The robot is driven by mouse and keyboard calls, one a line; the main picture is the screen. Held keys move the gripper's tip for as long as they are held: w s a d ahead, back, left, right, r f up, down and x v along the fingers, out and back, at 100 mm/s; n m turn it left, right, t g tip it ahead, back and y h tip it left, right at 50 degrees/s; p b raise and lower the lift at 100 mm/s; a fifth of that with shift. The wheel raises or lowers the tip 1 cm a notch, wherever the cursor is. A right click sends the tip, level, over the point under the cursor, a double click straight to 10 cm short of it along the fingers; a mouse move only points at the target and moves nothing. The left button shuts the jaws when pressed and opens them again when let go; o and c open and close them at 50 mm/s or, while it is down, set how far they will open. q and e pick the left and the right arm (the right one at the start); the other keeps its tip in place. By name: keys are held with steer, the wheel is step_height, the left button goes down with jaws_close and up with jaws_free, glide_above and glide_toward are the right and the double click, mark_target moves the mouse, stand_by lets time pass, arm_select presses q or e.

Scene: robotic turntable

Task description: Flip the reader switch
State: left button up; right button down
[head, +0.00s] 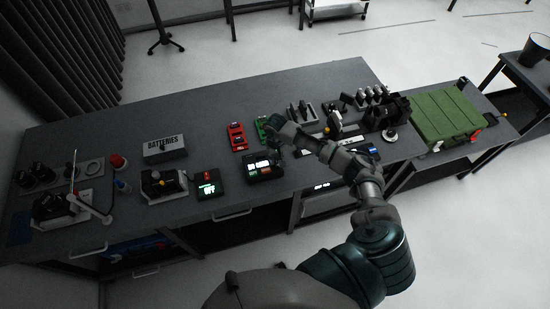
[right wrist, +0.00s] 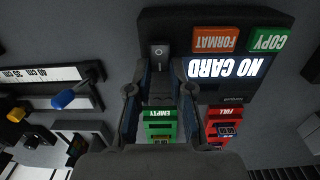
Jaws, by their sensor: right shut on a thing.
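The reader (head: 263,173) is a dark box near the front of the table, with a lit display that reads NO CARD in the right wrist view (right wrist: 228,67). Its grey rocker switch (right wrist: 159,54) sits beside the display. My right gripper (right wrist: 160,75) has one finger on each side of the switch and is shut on it. In the head view the right gripper (head: 274,142) reaches down at the reader's far side and hides the switch there. The rocker's exact tilt is hard to tell. My left gripper is not in view.
A green EMPTY unit (right wrist: 160,126) and a red FULL unit (right wrist: 224,126) lie behind the reader. A black box with a green OFF screen (head: 208,188) stands to the left. A BATTERIES box (head: 164,147) is farther left. A green case (head: 443,115) lies right.

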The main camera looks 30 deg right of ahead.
steer(key=shift+a, duration=0.25)
steer(key=t+p, duration=0.1)
steer(key=p, duration=0.1)
steer(key=s+p, duration=0.1)
steer(key=p, duration=0.1)
steer(key=shift+d+r+t, duration=0.25)
steer(key=shift+r+t, duration=0.05)
steer(key=shift+t, duration=0.1)
steer(key=shift+f+t, duration=0.15)
steer(key=shift+t, duration=0.35)
steer(key=shift+a+f+t+h, duration=0.15)
steer(key=shift+t+h, duration=0.15)
steer(key=shift+t, duration=0.1)
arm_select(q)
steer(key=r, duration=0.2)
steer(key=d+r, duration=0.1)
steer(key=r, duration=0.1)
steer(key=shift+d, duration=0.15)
arm_select(e)
steer(key=c, duration=1)
jaws_free()
steer(key=shift+c, duration=0.2)
